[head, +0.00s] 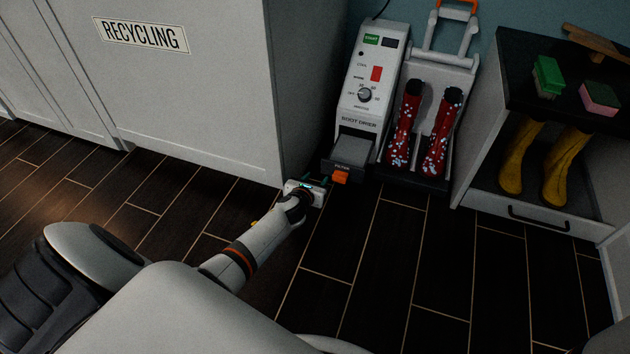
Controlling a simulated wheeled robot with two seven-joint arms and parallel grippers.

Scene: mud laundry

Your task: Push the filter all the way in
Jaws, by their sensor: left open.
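The filter (353,161) is a grey drawer-like piece with a dark front and an orange tab (340,177). It sticks out of the bottom front of the white boot dryer (372,85). My left gripper (319,181) is open and empty, close to the left end of the filter's front. I cannot tell whether a fingertip touches it. My right gripper is not in view.
A white cabinet marked RECYCLING (190,90) stands close left of the dryer. Red spotted boots (437,135) stand on the dryer's rack at right. A bench (487,150) holds yellow boots (518,160) and brushes. The dark floor (400,260) in front is clear.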

